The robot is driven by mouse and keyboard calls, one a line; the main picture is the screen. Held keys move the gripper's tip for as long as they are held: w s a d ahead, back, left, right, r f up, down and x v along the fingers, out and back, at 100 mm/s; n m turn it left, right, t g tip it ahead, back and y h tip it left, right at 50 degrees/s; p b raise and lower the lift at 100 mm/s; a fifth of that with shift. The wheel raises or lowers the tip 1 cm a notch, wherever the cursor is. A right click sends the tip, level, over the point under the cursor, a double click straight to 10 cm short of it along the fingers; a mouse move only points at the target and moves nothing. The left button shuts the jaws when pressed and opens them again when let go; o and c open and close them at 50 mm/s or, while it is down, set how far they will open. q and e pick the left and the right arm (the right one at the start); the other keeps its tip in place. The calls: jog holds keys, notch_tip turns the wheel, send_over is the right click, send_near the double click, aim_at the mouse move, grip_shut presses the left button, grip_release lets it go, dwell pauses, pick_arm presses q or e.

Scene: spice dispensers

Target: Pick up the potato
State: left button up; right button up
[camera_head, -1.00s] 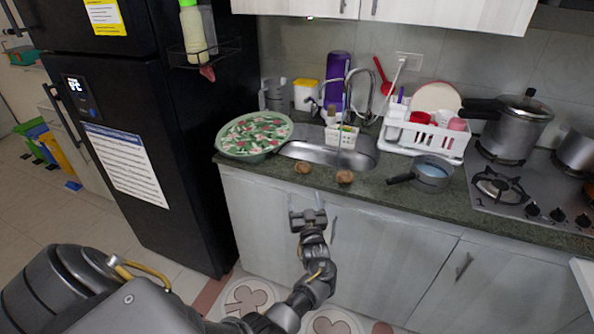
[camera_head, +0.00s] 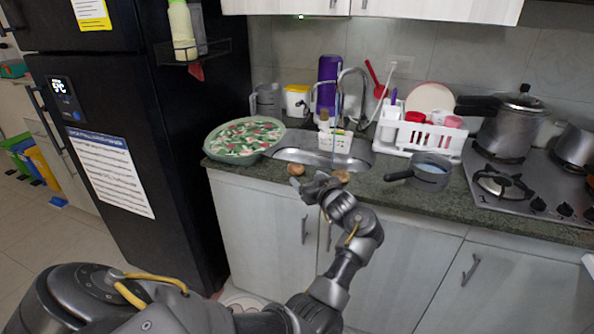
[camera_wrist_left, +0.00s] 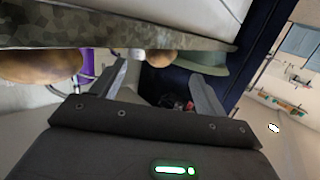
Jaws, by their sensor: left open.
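Two brown potatoes rest on the counter's front strip before the sink. The left potato (camera_head: 296,169) shows behind my left gripper (camera_head: 309,183), and the right potato (camera_head: 341,175) is just right of it. My left gripper is open and empty at the counter's front edge. In the left wrist view, one potato (camera_wrist_left: 45,66) is large at the left, outside the fingers, and the other (camera_wrist_left: 159,58) shows beyond the open jaws (camera_wrist_left: 162,80). My right gripper is in neither view.
The dark counter (camera_head: 380,196) holds a green patterned basin (camera_head: 243,154) at the left, a small pot (camera_head: 431,173) at the right, and a white dish rack (camera_head: 420,143) behind. The sink (camera_head: 350,160) lies behind the potatoes. A black fridge (camera_head: 190,180) stands at the left.

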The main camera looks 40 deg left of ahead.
aim_at(299, 170)
pick_arm(q)
jog(key=shift+x, duration=1.25)
jog(key=x, duration=0.2)
jog(key=p+x, duration=0.1)
jog(key=x, duration=0.2)
jog(key=shift+s+f, duration=0.15)
jog(key=shift+s, duration=0.1)
jog(key=shift+a, duration=0.15)
jog(key=shift+c, duration=0.7)
jog(key=c, duration=0.9)
jog(key=shift+c, duration=0.3)
jog(key=shift+r, duration=0.5)
notch_tip(299, 170, up, 3)
jog(key=shift+s+f, duration=0.1)
jog(key=shift+s, duration=0.05)
jog(key=s+d+r, duration=0.2)
jog(key=s+r, duration=0.2)
jog(key=s, duration=0.2)
jog(key=s+d+r, duration=0.2)
jog(key=s+r, duration=0.3)
jog(key=s, duration=0.1)
jog(key=shift+s+d, duration=0.35)
jog(key=shift+s, duration=0.05)
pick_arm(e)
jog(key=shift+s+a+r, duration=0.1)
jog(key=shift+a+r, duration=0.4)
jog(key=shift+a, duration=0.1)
